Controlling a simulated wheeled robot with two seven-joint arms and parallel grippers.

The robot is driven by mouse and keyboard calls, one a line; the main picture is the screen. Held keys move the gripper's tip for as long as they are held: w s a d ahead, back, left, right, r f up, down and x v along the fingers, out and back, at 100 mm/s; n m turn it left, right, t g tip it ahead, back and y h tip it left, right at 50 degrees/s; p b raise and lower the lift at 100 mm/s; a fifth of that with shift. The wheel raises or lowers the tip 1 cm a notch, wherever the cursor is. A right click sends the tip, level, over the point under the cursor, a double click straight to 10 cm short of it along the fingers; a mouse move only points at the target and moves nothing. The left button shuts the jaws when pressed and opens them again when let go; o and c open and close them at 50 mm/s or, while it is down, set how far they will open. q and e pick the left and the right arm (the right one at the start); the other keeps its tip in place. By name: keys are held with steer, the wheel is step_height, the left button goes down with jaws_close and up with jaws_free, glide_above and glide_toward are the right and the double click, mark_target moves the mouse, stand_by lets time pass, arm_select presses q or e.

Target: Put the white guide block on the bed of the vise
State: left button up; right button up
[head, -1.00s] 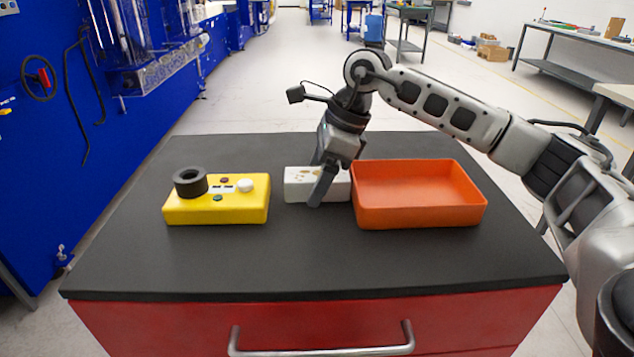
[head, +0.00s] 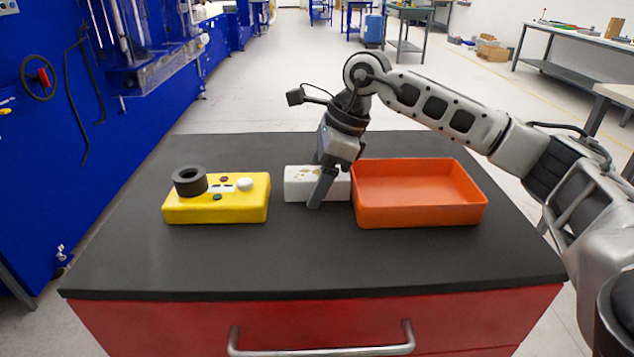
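A white block (head: 299,184) with small tan marks on its top lies on the black tabletop, between a yellow box and an orange tray. It looks like the guide block. My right gripper (head: 322,190) points down at it, with a dark finger in front of the block's near face, covering part of its right half. Only one finger shows clearly, so I cannot tell whether it is open or shut on the block. No vise can be made out. My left gripper is not in view.
The orange tray (head: 420,211) is empty and stands close to the block's right end. The yellow box (head: 235,208) with buttons and a black ring (head: 190,182) stands at the left. The front of the black tabletop (head: 310,258) is clear.

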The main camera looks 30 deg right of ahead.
steer(key=c, duration=1.3)
steer(key=shift+r, duration=0.1)
